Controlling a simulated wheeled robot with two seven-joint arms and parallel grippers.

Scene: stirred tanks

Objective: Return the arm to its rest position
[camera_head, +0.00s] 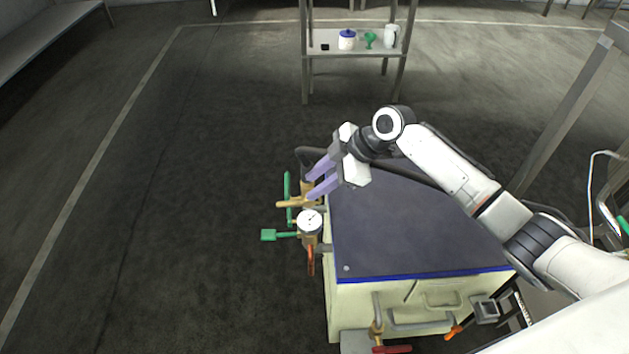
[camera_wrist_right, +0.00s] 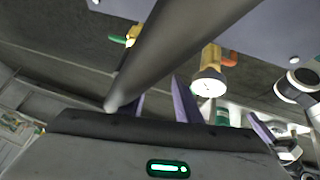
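My right arm (camera_head: 455,172) reaches in from the right over the dark-topped tank unit (camera_head: 400,225). Its gripper (camera_head: 309,186) is above the left edge of that unit, near the brass pipe fittings. The two purple fingers are apart, with nothing seen held between them. In the right wrist view the purple fingers (camera_wrist_right: 182,100) also show, partly hidden by a thick grey bar crossing the picture.
Below the gripper are a round pressure gauge (camera_head: 309,221), a green-handled valve (camera_head: 269,235) and a red lever (camera_head: 311,262). A shelf (camera_head: 330,49) with a blue-lidded jar (camera_head: 347,39), a green item (camera_head: 370,39) and a white jug (camera_head: 391,36) stands behind. Floor at left is clear.

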